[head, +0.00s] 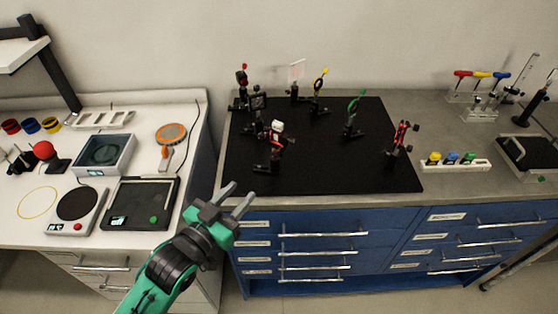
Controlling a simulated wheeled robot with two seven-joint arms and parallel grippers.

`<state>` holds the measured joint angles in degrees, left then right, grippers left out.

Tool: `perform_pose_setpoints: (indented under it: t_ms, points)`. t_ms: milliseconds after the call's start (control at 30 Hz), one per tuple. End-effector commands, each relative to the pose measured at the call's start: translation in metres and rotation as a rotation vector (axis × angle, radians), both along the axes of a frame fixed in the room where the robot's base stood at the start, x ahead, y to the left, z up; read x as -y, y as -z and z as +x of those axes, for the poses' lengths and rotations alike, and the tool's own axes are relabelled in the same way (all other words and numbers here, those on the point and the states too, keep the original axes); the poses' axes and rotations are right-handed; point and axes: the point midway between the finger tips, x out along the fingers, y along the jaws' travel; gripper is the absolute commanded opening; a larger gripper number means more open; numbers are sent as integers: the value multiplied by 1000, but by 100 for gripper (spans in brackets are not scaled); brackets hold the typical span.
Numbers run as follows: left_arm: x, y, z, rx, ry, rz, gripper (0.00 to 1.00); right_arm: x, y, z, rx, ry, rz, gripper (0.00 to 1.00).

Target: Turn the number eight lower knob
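Several small optical mounts on posts stand on a black breadboard (330,170). They include a mount with a red top (242,76), a yellow ring mount (320,79), a green ring mount (356,101), a red mount (401,133) at the right and a black mount with a white top (277,127) near the front left. The numbers and knobs are too small to read, so I cannot tell which is number eight. My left gripper (238,194) is open and empty, in front of the breadboard's front left corner, apart from every mount. My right gripper is out of view.
Blue drawers with metal handles (322,234) lie under the bench. A white rack with colored bottles (455,163) stands right of the breadboard. A white bench (25,228) at left holds a scale (75,208) and other devices. The breadboard's front middle is clear.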

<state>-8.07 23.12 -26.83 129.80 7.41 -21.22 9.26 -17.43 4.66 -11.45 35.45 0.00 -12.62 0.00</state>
Motion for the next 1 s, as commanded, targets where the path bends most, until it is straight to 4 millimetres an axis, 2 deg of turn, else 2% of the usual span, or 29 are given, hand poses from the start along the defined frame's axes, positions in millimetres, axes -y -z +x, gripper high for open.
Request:
perform_pose_setpoints:
  t_ms: [167,500,700,1000]
  points:
    - [10,-5,13,8,3,-6,38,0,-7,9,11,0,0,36]
    - [48,-6,71,5,2,-5,38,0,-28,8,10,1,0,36]
    - [67,-4,98,4,2,-4,38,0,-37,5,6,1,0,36]
    - [77,-2,113,6,3,-4,38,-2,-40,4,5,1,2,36]
